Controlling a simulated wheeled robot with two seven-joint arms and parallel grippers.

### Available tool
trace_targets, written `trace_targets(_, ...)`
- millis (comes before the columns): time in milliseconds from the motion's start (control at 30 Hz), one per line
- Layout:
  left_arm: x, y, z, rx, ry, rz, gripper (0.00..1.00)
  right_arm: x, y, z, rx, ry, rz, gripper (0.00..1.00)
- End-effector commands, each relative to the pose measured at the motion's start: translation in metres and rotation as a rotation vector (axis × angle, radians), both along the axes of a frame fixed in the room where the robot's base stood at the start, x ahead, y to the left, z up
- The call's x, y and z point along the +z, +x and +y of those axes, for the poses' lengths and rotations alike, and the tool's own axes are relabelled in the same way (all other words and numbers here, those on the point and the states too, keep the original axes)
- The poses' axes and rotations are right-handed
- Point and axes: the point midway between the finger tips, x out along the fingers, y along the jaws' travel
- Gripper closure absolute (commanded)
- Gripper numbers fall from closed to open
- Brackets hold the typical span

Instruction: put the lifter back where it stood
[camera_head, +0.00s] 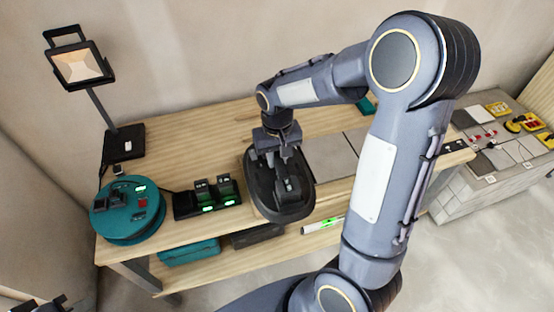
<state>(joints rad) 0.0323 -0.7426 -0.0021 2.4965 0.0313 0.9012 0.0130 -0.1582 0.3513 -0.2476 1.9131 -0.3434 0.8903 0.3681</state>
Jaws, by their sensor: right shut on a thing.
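The lifter (293,207) looks like a dark, rounded body with a raised rim and a small light on it. It is at the front middle of the wooden bench, over the front edge. My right gripper (281,170) points down into it from above and is shut on it; the fingers hide the gripped part. I cannot tell whether the lifter rests on the bench or hangs just above it. My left gripper (42,304) shows only partly at the bottom left corner, far from the lifter, and its jaws are not clear.
Left of the lifter is a black charger (207,200) with green lights, then a round teal case (128,212). A work lamp (80,66) stands behind. Grey tiles (330,157) lie right of the lifter. A tiled block (480,185) with yellow tools stands far right.

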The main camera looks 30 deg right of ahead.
Motion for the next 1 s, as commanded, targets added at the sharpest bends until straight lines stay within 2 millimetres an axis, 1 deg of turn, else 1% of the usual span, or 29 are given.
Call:
trace_targets(33, 0.000, 0.000, 0.000, 0.000, 0.000, 0.000, 1.00, 0.004, 0.001, 0.000, 0.001, 0.000, -0.004, 1.00)
trace_targets(800, 0.000, 0.000, 0.000, 0.000, 0.000, 0.000, 1.00, 0.046, 0.001, 0.000, 0.000, 0.001, -0.005, 1.00)
trace_targets(1000, 0.000, 0.000, 0.000, 0.000, 0.000, 0.000, 1.00, 0.053, 0.001, 0.001, 0.000, 0.001, -0.004, 1.00)
